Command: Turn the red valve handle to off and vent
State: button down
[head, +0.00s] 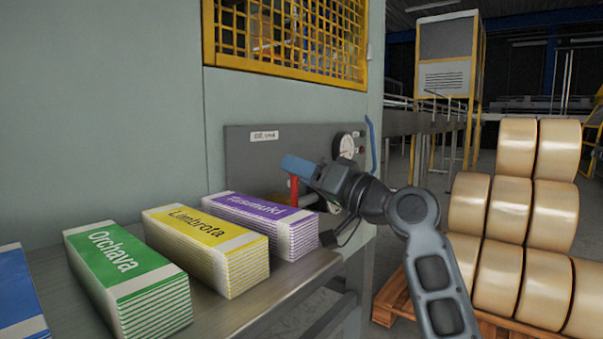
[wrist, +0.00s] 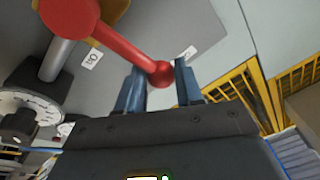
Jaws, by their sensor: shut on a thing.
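The red valve handle (head: 294,190) shows in the head view below the blue jaws of my gripper (head: 298,165), in front of the grey panel (head: 250,155). In the wrist view the handle (wrist: 125,46) runs from a round red hub at the upper left to a ball end. The two blue fingers of my gripper (wrist: 160,80) are on either side of that ball end, shut on it. A round white gauge (head: 346,145) is on the panel, just behind my wrist. My gripper and wrist hide much of the valve body in the head view.
Purple (head: 262,208), yellow (head: 205,230) and green (head: 118,255) carton stacks stand on the metal shelf (head: 235,310), the purple one close below my gripper. A yellow mesh guard (head: 290,40) is above. Tan rolls (head: 508,205) on a pallet (head: 393,298) stand right of my arm.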

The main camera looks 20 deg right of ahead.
jog(key=shift+s+a+f, duration=0.15)
jog(key=shift+a, duration=0.2)
jog(key=c, duration=0.8)
grip_release()
jog(key=shift+d, duration=0.1)
jog(key=shift+p+v, duration=0.6)
jog(key=shift+v, duration=3.25)
